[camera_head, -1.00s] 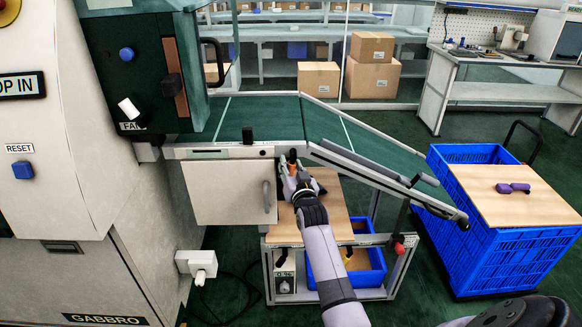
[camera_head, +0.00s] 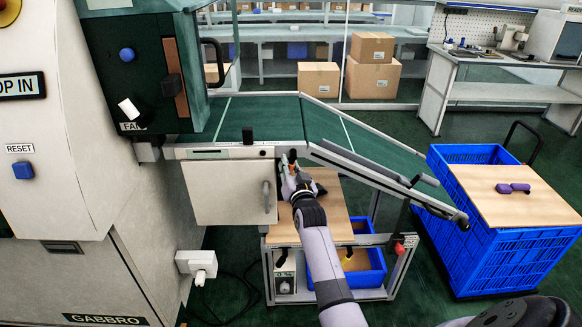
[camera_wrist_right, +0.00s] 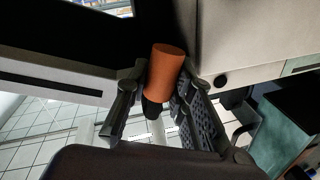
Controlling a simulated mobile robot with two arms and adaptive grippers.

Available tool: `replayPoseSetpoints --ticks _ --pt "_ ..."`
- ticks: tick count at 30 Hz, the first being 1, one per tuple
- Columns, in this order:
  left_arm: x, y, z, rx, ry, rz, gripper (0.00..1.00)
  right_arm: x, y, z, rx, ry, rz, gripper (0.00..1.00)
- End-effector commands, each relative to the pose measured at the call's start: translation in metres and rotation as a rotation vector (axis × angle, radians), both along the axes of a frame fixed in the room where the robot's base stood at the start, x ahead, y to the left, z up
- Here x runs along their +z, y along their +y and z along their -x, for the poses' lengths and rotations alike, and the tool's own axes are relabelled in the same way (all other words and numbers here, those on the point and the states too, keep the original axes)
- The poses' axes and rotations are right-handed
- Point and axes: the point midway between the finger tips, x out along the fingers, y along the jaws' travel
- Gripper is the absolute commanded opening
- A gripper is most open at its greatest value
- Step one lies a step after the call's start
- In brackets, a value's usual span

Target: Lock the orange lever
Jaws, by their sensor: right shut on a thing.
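The orange lever (camera_wrist_right: 166,68) shows in the right wrist view as an orange cylinder with a dark lower end. It lies between the two fingers of my right gripper (camera_wrist_right: 160,108), which is shut on it. The gripper hides the lower part of the lever. My left gripper is not in view.
A pale cabinet door (camera_head: 225,195) with a handle is left of my gripper. The slanted conveyor rail (camera_head: 375,178) runs down to the right. A wooden board on a cart (camera_head: 335,215) is below. A blue crate (camera_head: 478,235) stands at the right.

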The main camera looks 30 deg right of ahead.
Motion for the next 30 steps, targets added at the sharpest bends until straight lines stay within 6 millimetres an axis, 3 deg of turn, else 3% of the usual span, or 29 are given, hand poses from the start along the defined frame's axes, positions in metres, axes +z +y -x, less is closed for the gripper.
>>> replayPoseSetpoints --ticks 8,9,13,23,30 --pt "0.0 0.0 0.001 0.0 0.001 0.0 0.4 0.001 0.002 -0.001 0.0 -0.032 -0.052 0.0" --pt "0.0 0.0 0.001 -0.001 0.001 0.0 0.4 0.001 0.002 -0.001 0.001 -0.031 -0.052 0.23" --pt "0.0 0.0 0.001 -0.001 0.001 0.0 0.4 0.001 0.001 -0.001 0.001 -0.031 -0.051 0.31" --pt "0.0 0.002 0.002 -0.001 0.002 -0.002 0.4 0.0 0.002 0.001 0.001 -0.03 -0.05 0.31" --pt "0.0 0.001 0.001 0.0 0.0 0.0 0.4 -0.002 0.014 0.033 0.0 -0.029 -0.051 0.31"
